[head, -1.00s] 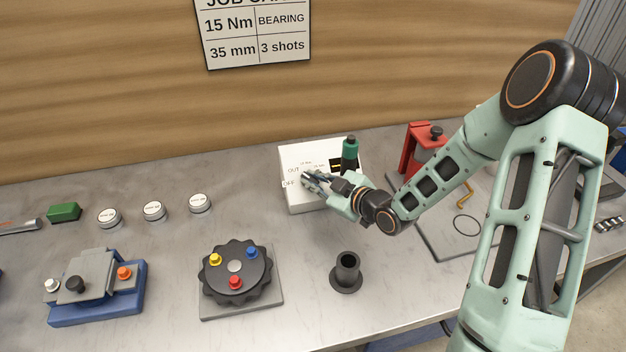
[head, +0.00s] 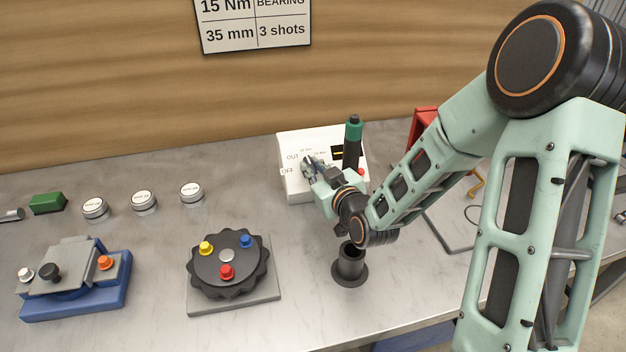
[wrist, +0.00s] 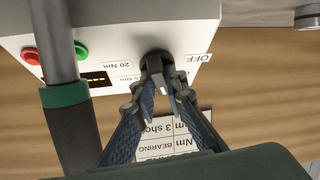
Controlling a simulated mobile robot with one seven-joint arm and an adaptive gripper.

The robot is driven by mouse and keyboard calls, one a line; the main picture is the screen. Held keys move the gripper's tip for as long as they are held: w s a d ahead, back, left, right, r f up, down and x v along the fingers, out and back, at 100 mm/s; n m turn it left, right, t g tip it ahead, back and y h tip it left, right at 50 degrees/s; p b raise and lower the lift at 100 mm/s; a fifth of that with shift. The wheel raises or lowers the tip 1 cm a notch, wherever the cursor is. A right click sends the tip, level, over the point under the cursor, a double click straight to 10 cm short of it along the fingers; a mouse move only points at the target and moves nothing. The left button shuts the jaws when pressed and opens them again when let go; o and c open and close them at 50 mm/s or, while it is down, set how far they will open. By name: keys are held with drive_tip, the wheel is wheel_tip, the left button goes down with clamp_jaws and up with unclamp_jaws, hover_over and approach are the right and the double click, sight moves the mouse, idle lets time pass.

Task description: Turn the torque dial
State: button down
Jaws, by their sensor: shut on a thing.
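The torque dial is a small dark knob (wrist: 153,58) on the front of a white control box (head: 293,184); labels by it include "OFF" and "20 Nm". In the wrist view my gripper (wrist: 161,80) has both blue-grey fingertips closed around the dial's grip. In the head view my gripper (head: 311,166) is at the box face and hides most of the dial. The exact dial setting cannot be read. The box also shows a small lit display (wrist: 97,79), a green button (wrist: 82,50) and a red button (wrist: 30,56).
A dark tool with a green band (head: 353,130) stands upright close right of my gripper. A black flanged tube (head: 350,268) stands below my wrist. A job card (head: 254,24) on the wall reads 15 Nm. A black indexing wheel (head: 229,272) sits left on the bench.

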drive_tip(key=m+h+b, duration=0.1)
drive_tip(key=m+b, duration=0.1)
drive_tip(key=m, duration=0.1)
drive_tip(key=m+t+h+b, duration=0.1)
drive_tip(key=b, duration=0.1)
drive_tip(key=shift+s+a+f+m+h, duration=0.1)
drive_tip(key=shift+a+f+m+h, duration=0.2)
drive_tip(key=shift+m, duration=0.1)
drive_tip(key=m+h+b, duration=0.2)
drive_tip(key=m, duration=0.1)
drive_tip(key=shift+a+r, duration=0.1)
drive_tip(key=shift+r, duration=0.1)
drive_tip(key=m+h, duration=0.2)
drive_tip(key=m, duration=0.2)
drive_tip(key=shift+r, duration=0.15)
drive_tip(key=shift+m+g+h, duration=0.4)
drive_tip(key=shift+m+h, duration=0.6)
drive_tip(key=shift+m, duration=0.5)
drive_tip(key=c, duration=2)
unclamp_jaws()
drive_tip(key=shift+o, duration=0.2)
